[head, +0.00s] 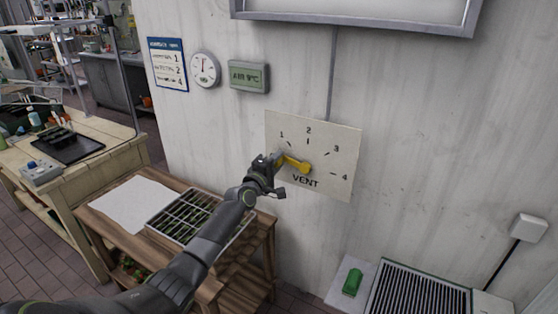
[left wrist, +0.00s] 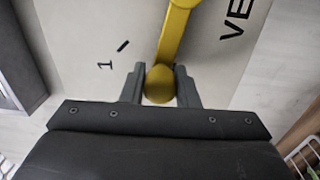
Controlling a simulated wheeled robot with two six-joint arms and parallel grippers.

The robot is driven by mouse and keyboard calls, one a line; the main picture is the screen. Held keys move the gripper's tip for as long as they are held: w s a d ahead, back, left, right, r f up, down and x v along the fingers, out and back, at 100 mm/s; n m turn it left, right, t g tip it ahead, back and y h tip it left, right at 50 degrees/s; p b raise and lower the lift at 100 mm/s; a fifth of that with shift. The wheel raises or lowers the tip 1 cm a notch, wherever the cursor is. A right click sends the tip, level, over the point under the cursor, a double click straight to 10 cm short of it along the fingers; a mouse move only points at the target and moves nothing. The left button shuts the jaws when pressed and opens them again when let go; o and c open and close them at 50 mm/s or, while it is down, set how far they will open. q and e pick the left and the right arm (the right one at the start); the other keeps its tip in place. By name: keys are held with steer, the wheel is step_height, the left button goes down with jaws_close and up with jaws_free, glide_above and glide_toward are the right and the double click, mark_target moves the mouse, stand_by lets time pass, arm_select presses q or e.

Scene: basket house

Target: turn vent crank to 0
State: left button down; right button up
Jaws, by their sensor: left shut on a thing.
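The vent panel (head: 335,139) is a pale plate on the wall, with 1, 2, 3 and 4 in an arc and VENT below. Its yellow crank (head: 293,162) points left and slightly up from its hub, below the 1 mark. The 0 mark is not visible; my gripper and arm cover the panel's lower left. My left gripper (head: 275,163) is at the crank's outer end. In the left wrist view, its fingers (left wrist: 160,88) are shut on the round yellow knob (left wrist: 159,82), and the crank's arm runs up from it. My right gripper is not in view.
A wooden bench (head: 93,218) with a seedling tray (head: 168,219) and white sheet stands below left of the panel. A grille (head: 418,292) and a green object (head: 352,282) are at lower right. A thermometer display (head: 249,77) and a round gauge (head: 205,69) hang on the wall.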

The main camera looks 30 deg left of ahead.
arm_select(q)
steer(key=shift+a+f+n, duration=0.15)
steer(key=shift+f+n, duration=0.85)
steer(key=shift+n, duration=0.1)
steer(key=c, duration=1.1)
jaws_free()
steer(key=shift+s+r+p, duration=0.1)
steer(key=shift+s+p, duration=0.25)
steer(key=shift+s, duration=0.35)
steer(key=s+p, duration=0.5)
steer(key=s, duration=1.1)
steer(key=shift+a+f+p, duration=0.25)
steer(key=shift+f+p, duration=0.05)
steer(key=shift+f, duration=0.1)
